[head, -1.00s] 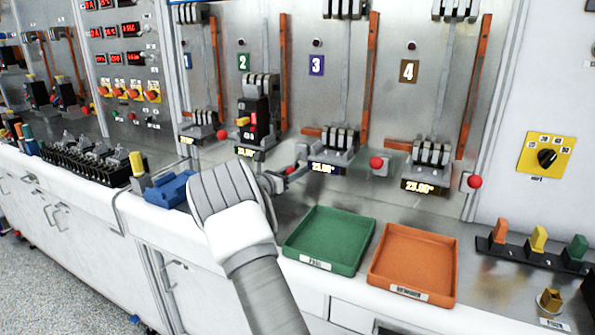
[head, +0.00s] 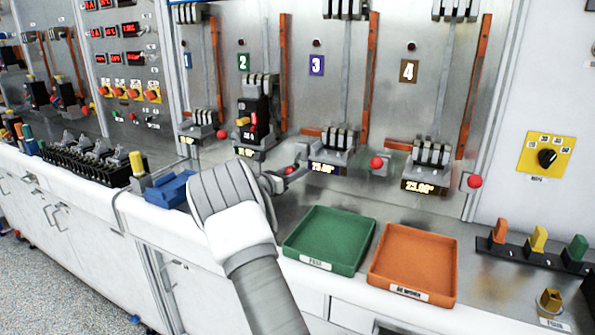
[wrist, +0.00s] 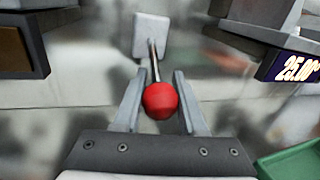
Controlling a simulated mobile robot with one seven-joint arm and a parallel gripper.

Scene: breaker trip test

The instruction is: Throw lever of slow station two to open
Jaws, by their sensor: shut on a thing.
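Station two is marked by the green "2" plate (head: 243,62), with a black breaker (head: 254,112) seated below it. Its lever has a red ball knob (wrist: 160,101) on a short metal rod, which rises to a pale square mount (wrist: 151,36) in the wrist view. My gripper (wrist: 158,88) is shut on the red knob, one finger on each side. In the head view my gripper (head: 280,180) is at the lower right of the breaker, and only part of the red knob (head: 290,171) shows.
Other red knobs stand at station one (head: 222,134), station three (head: 377,163) and station four (head: 474,181). A green tray (head: 330,240) and an orange tray (head: 414,265) lie on the bench in front. A blue block (head: 170,190) is left of my wrist.

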